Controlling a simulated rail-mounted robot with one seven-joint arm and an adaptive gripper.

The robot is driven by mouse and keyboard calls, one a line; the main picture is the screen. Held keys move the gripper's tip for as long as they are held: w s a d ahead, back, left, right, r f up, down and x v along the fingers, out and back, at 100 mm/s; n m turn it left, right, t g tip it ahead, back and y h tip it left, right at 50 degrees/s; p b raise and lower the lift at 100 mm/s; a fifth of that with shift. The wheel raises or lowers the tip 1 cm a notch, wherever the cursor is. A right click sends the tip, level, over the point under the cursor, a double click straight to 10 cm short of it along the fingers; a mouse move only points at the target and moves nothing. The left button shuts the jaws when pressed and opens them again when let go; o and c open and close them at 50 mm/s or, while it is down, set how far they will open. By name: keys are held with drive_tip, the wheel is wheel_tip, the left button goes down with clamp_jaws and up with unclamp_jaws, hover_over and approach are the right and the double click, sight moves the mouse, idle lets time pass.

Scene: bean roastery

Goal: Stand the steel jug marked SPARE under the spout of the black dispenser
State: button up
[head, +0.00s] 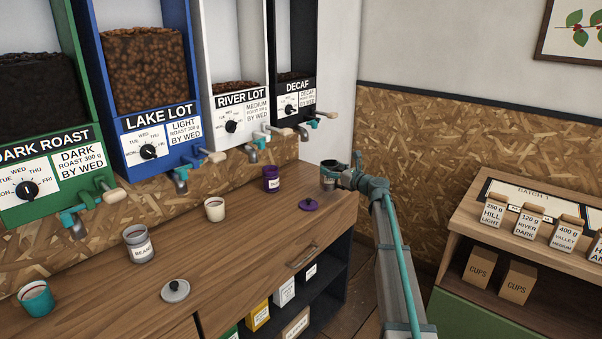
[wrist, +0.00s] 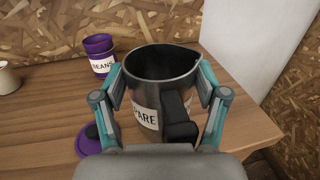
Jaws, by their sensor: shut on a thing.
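The steel jug (wrist: 175,92) has a dark handle and a white label of which "PARE" shows in the wrist view. My gripper (wrist: 161,85) is shut on it, one finger on each side, and the jug is upright and looks empty. In the head view the jug (head: 327,171) is at the right end of the wooden counter, partly behind my gripper (head: 338,178). I cannot tell whether its base touches the counter. The black dispenser (head: 308,88), marked DECAF, is on the wall, and its spout (head: 303,132) is left of and above the jug.
A purple BEANS canister (head: 271,180) stands left of the jug, and a purple lid (head: 312,204) lies nearer the front edge. A cream cup (head: 214,208), grey canister (head: 139,246) and grey lid (head: 175,290) are further left. A white wall panel (wrist: 250,40) rises right of the jug.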

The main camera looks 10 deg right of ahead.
drive_tip(key=shift+f+p+x, duration=0.45)
drive_tip(key=shift+f+x, duration=0.1)
drive_tip(key=shift+x, duration=1.95)
drive_tip(key=shift+f+p+x, duration=0.4)
drive_tip(key=shift+f+x, duration=0.15)
drive_tip(key=shift+x, duration=1.95)
drive_tip(key=shift+f+p+x, duration=0.45)
drive_tip(key=shift+f+x, duration=0.15)
drive_tip(key=shift+x, duration=1.9)
drive_tip(key=shift+f, duration=0.1)
drive_tip(key=shift+f, duration=0.1)
drive_tip(key=o, duration=1.2)
drive_tip(key=shift+o, duration=0.2)
drive_tip(key=b+v, duration=0.1)
drive_tip(key=v, duration=1.1)
drive_tip(key=shift+r+b, duration=0.2)
drive_tip(key=shift+b, duration=0.2)
